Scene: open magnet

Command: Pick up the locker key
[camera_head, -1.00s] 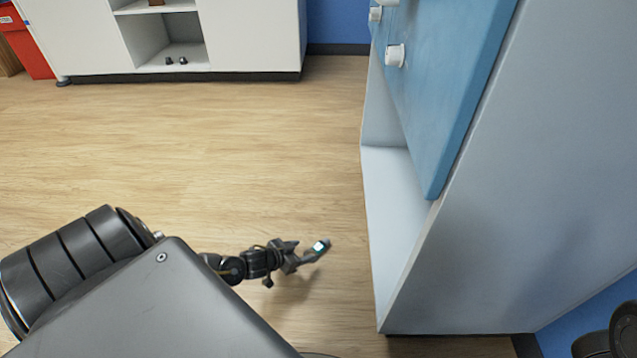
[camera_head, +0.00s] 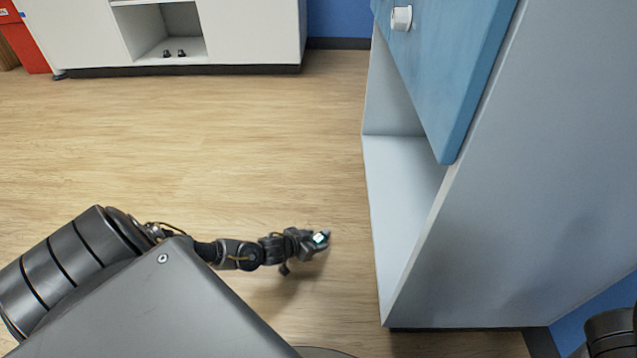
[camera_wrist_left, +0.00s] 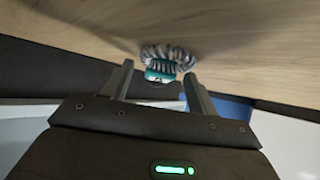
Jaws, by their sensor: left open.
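The locker key shows in the left wrist view as a grey coiled band with a teal and white tag (camera_wrist_left: 160,70), close to the wooden floor. In the head view a small teal and white piece (camera_head: 321,238) shows at the tip of my left gripper (camera_head: 318,240), left of the blue-doored cabinet. In the left wrist view my left gripper (camera_wrist_left: 158,72) is open. The tag sits between its two fingertips, with the coil just beyond them. I cannot tell whether the fingers touch it. My right gripper is out of the picture.
A tall grey cabinet (camera_head: 510,220) with a blue door (camera_head: 440,70) stands close on the right, its lower compartment (camera_head: 400,200) open. A white cabinet (camera_head: 250,35) and a red bin (camera_head: 22,42) stand at the back. The wooden floor (camera_head: 190,140) between is clear.

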